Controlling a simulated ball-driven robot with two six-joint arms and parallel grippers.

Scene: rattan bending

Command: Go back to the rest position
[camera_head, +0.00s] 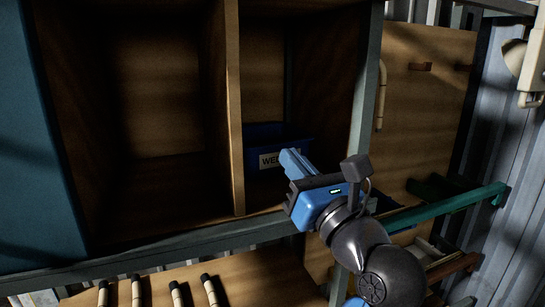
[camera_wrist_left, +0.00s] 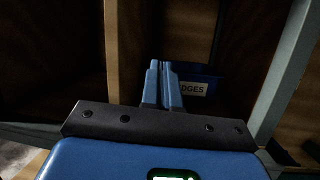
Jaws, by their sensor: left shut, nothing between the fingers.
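My left gripper (camera_head: 287,155) is in front of the open wooden cabinet (camera_head: 235,120), its blue fingers pointing at the right compartment. The fingers are together with nothing between them; in the left wrist view the closed fingertips (camera_wrist_left: 160,66) show clearly. A blue bin (camera_head: 262,133) with a white label stands inside the right compartment, just beyond the fingertips. Its label (camera_wrist_left: 193,88) reads "DGES" in the left wrist view, the rest hidden by the fingers. I cannot tell whether the fingers touch the bin. My right gripper is not in view.
The cabinet's divider (camera_head: 234,100) and front edge (camera_head: 190,243) are close to the gripper. The left compartment looks empty. Several pale rods with dark ends (camera_head: 137,290) lie on a wooden surface below. A green bar (camera_head: 450,207) runs at the right.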

